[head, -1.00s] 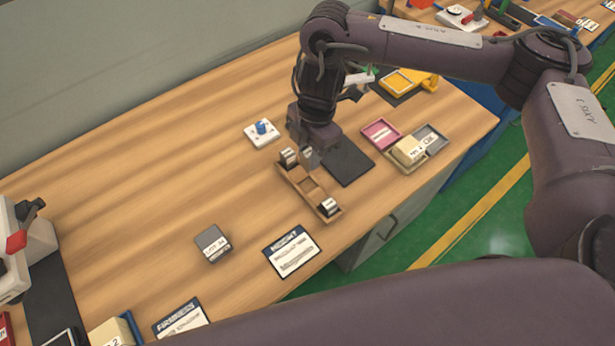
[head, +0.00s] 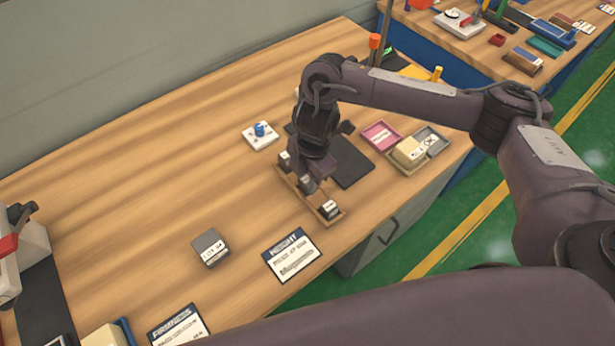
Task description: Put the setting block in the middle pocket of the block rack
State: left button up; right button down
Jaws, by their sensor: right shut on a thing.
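The block rack (head: 318,199) is a narrow brown wooden tray on the table. One dark block with a white label (head: 329,208) sits in its near end pocket, and another (head: 284,160) in its far end pocket. My right gripper (head: 308,182) points down over the middle of the rack. It is shut on the setting block, a small block mostly hidden by the gripper. It is low at the middle pocket; I cannot tell whether the block touches the pocket floor. My left gripper is not in view.
A dark mat (head: 352,165) and a pink tray (head: 381,135) lie right of the rack. A white base with a blue knob (head: 260,134) stands behind it. A grey labelled block (head: 210,247) and a height card (head: 291,255) lie in front left. The table's left middle is clear.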

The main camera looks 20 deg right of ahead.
jog(key=c, duration=1.5)
grip_release()
jog(key=shift+f, duration=0.1)
jog(key=o, duration=0.4)
jog(key=r, duration=0.4)
jog(key=d+r+p, duration=0.1)
jog(key=r, duration=0.3)
jog(key=r+p, duration=0.1)
jog(key=r, duration=0.3)
jog(key=shift+w+d+r, duration=0.15)
jog(key=shift+w, duration=0.1)
